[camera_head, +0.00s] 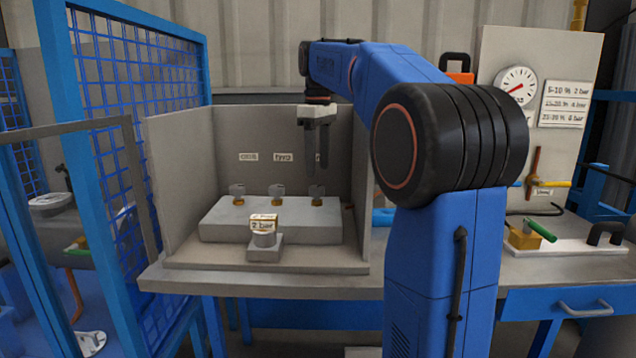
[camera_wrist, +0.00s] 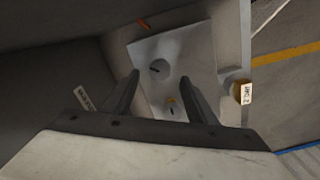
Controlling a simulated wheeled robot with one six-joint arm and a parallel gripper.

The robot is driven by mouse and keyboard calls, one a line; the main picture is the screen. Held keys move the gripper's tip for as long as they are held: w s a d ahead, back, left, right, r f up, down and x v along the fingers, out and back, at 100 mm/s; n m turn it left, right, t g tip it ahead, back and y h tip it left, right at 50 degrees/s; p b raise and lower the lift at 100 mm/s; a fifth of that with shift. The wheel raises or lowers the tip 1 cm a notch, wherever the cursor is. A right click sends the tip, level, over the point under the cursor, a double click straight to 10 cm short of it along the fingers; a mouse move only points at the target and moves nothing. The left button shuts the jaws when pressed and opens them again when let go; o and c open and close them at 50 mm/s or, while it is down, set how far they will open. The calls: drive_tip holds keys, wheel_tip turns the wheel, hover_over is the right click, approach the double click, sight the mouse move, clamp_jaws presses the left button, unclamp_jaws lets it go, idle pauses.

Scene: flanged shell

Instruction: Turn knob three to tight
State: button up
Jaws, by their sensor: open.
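Three small grey knobs with brass-coloured bases stand in a row on a grey block (camera_head: 222,226): the left knob (camera_head: 238,191), the middle knob (camera_head: 277,191) and the right knob (camera_head: 317,192), which I take as knob three. My gripper (camera_head: 317,180) points down at the right knob, its fingertips just above or beside it; I cannot tell if they touch. In the wrist view my gripper (camera_wrist: 162,81) is open, its dark fingers apart. A round grey knob (camera_wrist: 160,67) with a dark mark shows between them. The wall label behind the right knob is mostly hidden.
A grey booth wall (camera_head: 178,165) encloses the block at left, back and right. A small stand with a "2 bar" plate (camera_head: 263,225) stands in front of the block. A dial gauge (camera_head: 516,87) and a pressure chart (camera_head: 564,104) are on the right panel.

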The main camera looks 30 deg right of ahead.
sight(318, 187)
drive_tip(key=shift+f, duration=2.95)
drive_tip(key=c, duration=1.1)
